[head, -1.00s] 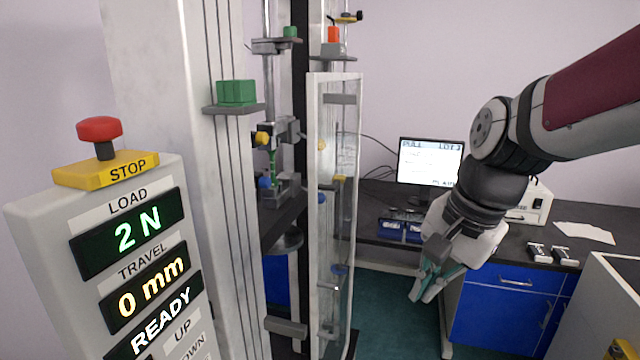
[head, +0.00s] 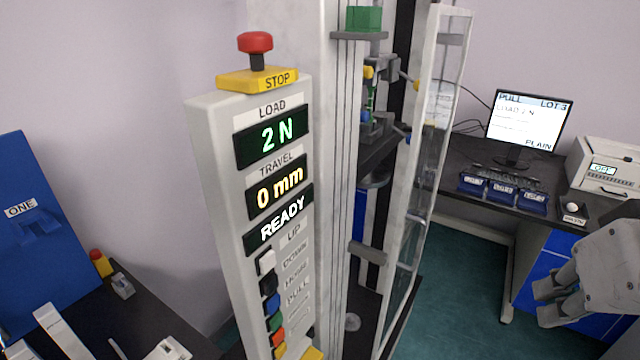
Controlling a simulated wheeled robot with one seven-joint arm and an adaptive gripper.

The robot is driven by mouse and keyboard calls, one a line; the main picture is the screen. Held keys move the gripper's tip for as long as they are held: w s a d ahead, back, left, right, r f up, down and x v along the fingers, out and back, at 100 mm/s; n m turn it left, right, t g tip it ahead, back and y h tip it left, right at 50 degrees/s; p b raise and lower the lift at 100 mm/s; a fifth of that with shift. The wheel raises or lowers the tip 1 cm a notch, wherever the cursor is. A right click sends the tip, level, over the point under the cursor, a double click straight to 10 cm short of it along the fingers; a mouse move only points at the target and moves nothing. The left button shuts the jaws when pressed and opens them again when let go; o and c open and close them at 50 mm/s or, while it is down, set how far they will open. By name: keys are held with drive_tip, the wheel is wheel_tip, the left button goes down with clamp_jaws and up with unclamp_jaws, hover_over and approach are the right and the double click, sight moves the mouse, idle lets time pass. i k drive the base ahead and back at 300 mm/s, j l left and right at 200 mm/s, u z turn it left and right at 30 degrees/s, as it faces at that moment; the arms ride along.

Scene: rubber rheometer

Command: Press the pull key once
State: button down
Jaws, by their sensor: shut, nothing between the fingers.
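The control panel stands in the middle of the head view, with a column of coloured keys down its front. The green key (head: 275,322) sits fourth from the top, and the PULL label (head: 298,292) is fourth in the label column. Above it are the white key (head: 266,262), black key (head: 269,283) and blue key (head: 272,303). The panel displays (head: 278,178) read 2 N, 0 mm and READY. My gripper (head: 556,302) is at the lower right, partly cut off by the picture edge, shut and empty, far from the keys.
A red stop button (head: 255,43) tops the panel. The test frame's clear door (head: 420,150) stands right of the panel. A monitor (head: 527,106) showing PULL and LOT 3 is on the dark bench behind. Open floor (head: 465,280) lies between door and gripper.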

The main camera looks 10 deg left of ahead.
sight(277, 321)
drive_tip(key=k+j+u, duration=0.15)
drive_tip(key=u, duration=0.2)
drive_tip(key=k+j+u, duration=0.1)
drive_tip(key=j+u, duration=0.3)
drive_tip(key=k+j+u, duration=0.35)
drive_tip(key=k, duration=0.15)
drive_tip(key=k+j+u, duration=0.4)
drive_tip(key=k, duration=0.1)
